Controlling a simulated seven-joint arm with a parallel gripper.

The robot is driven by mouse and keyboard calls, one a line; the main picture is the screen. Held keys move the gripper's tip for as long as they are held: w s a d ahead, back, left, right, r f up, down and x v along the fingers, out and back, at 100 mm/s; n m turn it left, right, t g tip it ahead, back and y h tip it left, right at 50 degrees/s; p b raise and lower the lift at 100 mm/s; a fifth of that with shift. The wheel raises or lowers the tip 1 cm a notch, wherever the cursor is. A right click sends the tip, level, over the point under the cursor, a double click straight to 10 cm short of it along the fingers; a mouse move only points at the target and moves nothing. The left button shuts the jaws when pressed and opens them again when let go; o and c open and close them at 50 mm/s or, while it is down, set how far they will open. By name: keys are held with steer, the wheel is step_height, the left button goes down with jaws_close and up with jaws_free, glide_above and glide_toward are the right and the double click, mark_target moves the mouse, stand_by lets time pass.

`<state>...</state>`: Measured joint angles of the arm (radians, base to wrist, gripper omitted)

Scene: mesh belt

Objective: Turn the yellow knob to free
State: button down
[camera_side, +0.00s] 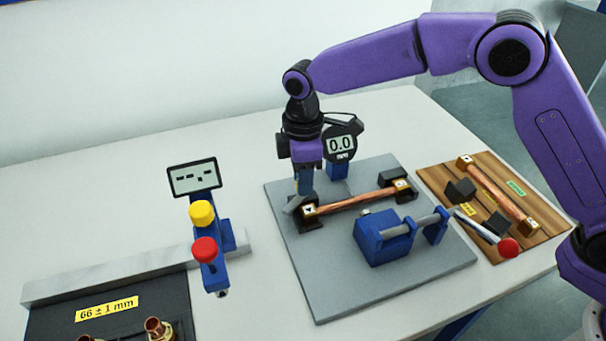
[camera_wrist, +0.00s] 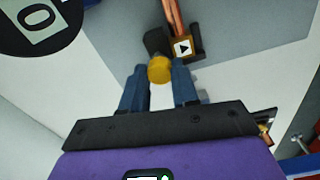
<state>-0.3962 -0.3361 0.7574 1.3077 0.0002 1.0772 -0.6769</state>
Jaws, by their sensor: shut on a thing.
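My gripper (camera_side: 304,190) points down at the left end of the copper bar (camera_side: 355,202) on the grey plate. In the wrist view, a round yellow knob (camera_wrist: 160,69) sits between my two fingertips (camera_wrist: 158,88), and my gripper is shut on it. The knob is beside a black block and the bar's brass end block (camera_wrist: 184,47), which bears a small triangle mark. In the side view my fingers hide this knob. Another yellow knob (camera_side: 202,213) stands on the blue stand at left, apart from my gripper. The knob's turn position cannot be told.
A gauge (camera_side: 341,145) reading 0.0 mm stands close behind my gripper. A blue fixture (camera_side: 380,238) with a grey rod is in front of the bar. A red knob (camera_side: 205,249) is on the left stand. A wooden board (camera_side: 459,176) with another copper bar lies at right.

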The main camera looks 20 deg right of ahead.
steer(key=m, duration=0.4)
steer(key=shift+r+m, duration=0.1)
steer(key=shift+m, duration=0.3)
steer(key=m, duration=0.3)
steer(key=shift+m, duration=0.3)
steer(key=m, duration=1.1)
steer(key=shift+m, duration=0.4)
steer(key=m, duration=0.4)
steer(key=shift+m, duration=0.4)
steer(key=c, duration=0.8)
jaws_free()
steer(key=shift+c, duration=0.2)
